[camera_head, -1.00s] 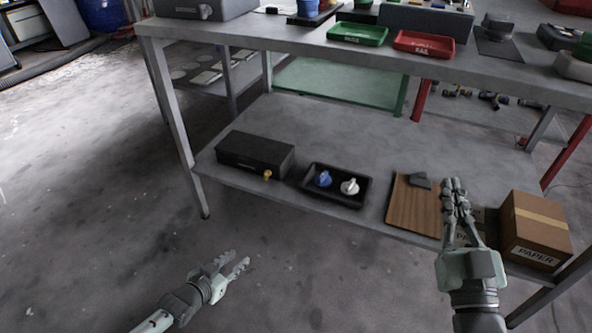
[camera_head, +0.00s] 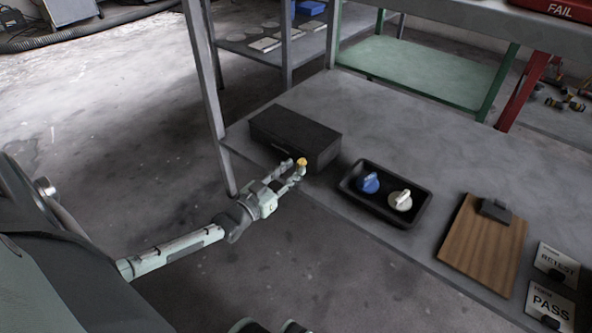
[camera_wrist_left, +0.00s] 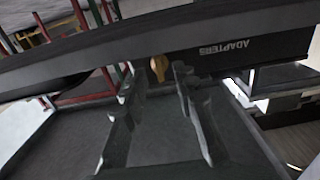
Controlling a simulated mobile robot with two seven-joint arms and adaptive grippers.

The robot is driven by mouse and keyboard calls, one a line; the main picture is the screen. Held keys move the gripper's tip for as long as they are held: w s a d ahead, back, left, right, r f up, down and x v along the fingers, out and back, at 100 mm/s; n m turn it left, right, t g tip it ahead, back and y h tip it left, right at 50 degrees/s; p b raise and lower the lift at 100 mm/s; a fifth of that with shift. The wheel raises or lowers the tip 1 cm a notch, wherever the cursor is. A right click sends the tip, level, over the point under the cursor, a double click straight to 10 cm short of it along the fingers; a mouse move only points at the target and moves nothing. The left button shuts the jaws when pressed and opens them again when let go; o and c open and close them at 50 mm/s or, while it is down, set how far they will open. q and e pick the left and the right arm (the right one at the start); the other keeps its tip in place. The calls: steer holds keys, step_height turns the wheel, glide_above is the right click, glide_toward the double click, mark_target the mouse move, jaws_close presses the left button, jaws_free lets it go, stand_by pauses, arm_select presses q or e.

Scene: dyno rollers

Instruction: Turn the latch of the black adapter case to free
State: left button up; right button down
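The black adapter case (camera_head: 293,136) lies on the lower shelf, at its left front part. Its small yellow latch (camera_head: 302,162) sits on the front face. In the left wrist view the case (camera_wrist_left: 255,40) carries the word ADAPTERS, and the latch (camera_wrist_left: 158,67) shows between my fingertips. My left gripper (camera_head: 293,168) is open at the latch, its fingers pointing at the case front. In the left wrist view the left gripper (camera_wrist_left: 152,80) has a finger on either side of the latch; I cannot tell whether they touch it.
Right of the case is a black tray (camera_head: 350,207) with a blue knob (camera_head: 369,182) and a white knob (camera_head: 400,200). A clipboard (camera_head: 480,250) and labelled cards (camera_head: 550,300) lie farther right. A shelf leg (camera_head: 207,100) stands left of the case.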

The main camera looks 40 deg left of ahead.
arm_select(q)
steer(key=shift+w+d, duration=0.1)
steer(key=shift+w, duration=0.85)
jaws_close()
